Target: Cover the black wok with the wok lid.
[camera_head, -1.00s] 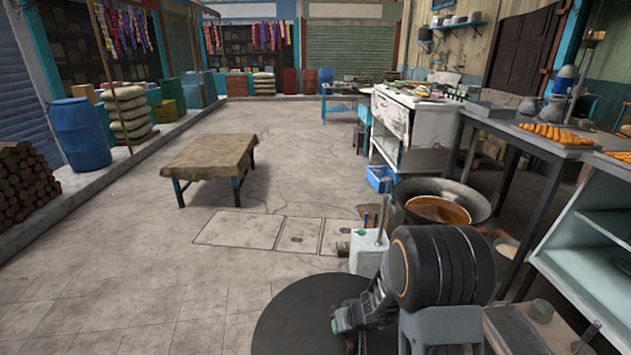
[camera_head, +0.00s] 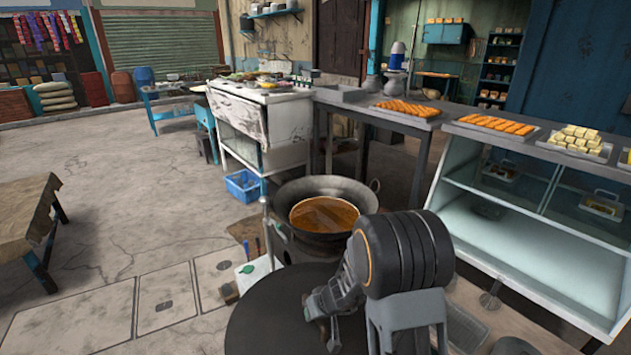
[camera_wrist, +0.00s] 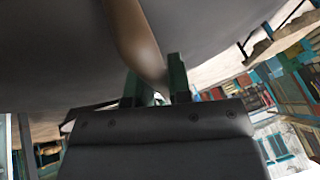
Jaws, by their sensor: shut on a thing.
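The black wok (camera_head: 297,197) stands open in the middle of the head view, with orange-brown liquid (camera_head: 325,213) inside. The wok lid (camera_head: 262,318) is a large dark disc at the bottom of the head view, nearer to me than the wok and apart from its opening in the picture. My gripper (camera_head: 320,305) is by the lid's right part. In the wrist view, the grey lid (camera_wrist: 215,30) fills the top, and my gripper (camera_wrist: 157,88) is shut on its brown handle (camera_wrist: 128,35). The lid hides part of the floor and the area below the wok.
A glass display counter (camera_head: 500,225) stands right of the wok, with trays of food on top. A white stove cabinet (camera_head: 265,125) and blue crate (camera_head: 243,185) are behind it. A low table (camera_head: 25,215) is at left.

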